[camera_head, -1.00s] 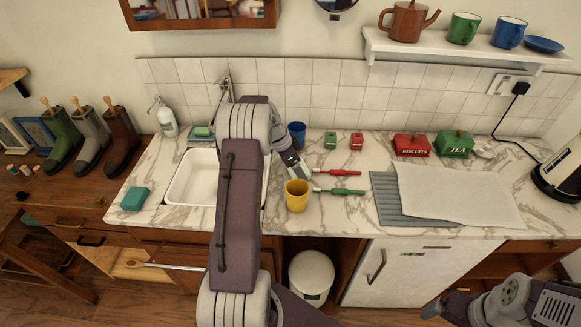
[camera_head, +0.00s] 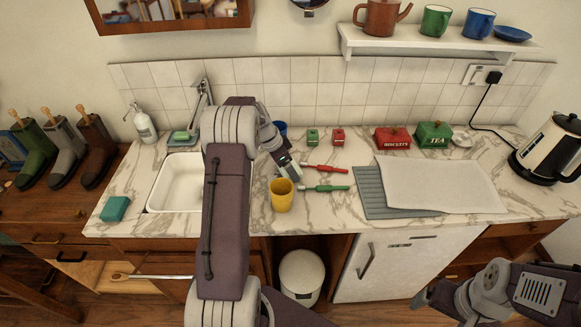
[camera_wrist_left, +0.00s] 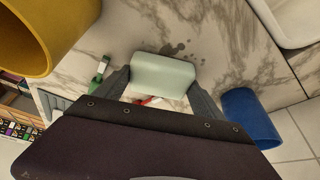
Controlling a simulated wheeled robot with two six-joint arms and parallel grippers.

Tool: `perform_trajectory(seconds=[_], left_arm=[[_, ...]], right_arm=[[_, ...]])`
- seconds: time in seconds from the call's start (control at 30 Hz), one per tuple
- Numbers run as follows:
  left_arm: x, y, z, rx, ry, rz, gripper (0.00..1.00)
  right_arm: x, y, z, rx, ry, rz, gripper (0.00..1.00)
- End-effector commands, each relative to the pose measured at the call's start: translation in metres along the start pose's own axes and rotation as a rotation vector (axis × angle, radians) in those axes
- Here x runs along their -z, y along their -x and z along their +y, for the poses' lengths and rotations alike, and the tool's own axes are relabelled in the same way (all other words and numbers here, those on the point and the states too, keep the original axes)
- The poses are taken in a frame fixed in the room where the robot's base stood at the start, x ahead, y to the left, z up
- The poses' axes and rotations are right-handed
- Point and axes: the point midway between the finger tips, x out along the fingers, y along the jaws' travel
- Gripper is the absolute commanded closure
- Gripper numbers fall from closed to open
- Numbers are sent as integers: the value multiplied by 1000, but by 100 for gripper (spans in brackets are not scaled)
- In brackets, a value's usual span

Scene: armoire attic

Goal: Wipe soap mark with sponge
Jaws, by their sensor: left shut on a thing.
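My left gripper (camera_head: 290,170) is over the counter between the yellow cup and the blue cup. In the left wrist view it is shut on a pale green block (camera_wrist_left: 162,75), which looks like the sponge. Dark, wet-looking spots (camera_wrist_left: 178,47), possibly the soap mark, lie on the marble just beyond the block. I cannot tell whether the block touches the counter. A teal block (camera_head: 114,208) lies on the counter left of the sink. My right gripper (camera_head: 420,298) is low at the right, in front of the cupboards; its fingers are unclear.
The yellow cup (camera_head: 281,196) stands close in front of the left gripper, the blue cup (camera_head: 280,129) behind it. Red (camera_head: 323,169) and green (camera_head: 325,188) handled tools lie to the right. The sink (camera_head: 178,184) is left; a grey ribbed mat (camera_head: 372,190) lies farther right.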

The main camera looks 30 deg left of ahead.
Motion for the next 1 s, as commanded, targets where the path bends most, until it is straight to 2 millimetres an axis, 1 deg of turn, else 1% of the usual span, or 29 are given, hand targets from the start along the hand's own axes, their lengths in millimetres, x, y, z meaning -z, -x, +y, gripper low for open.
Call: perform_trajectory(seconds=[0.03,0.2,0.47,0.8,0.93,1.0], left_arm=[[-6,0,-2,1,1,0,53],[-22,6,-10,2,1,0,53],[-27,8,-11,-1,-1,-1,53],[-55,21,-24,0,0,-1,53],[-57,23,-25,0,-1,-1,53],[-58,20,-25,0,-1,-1,53]], right_arm=[[0,-4,0,0,0,0,12],[-1,-10,0,0,0,0,12],[-1,-10,0,0,0,0,12],[-2,-15,0,0,0,0,12],[-2,-15,0,0,0,0,12],[-2,-18,0,0,0,0,12]])
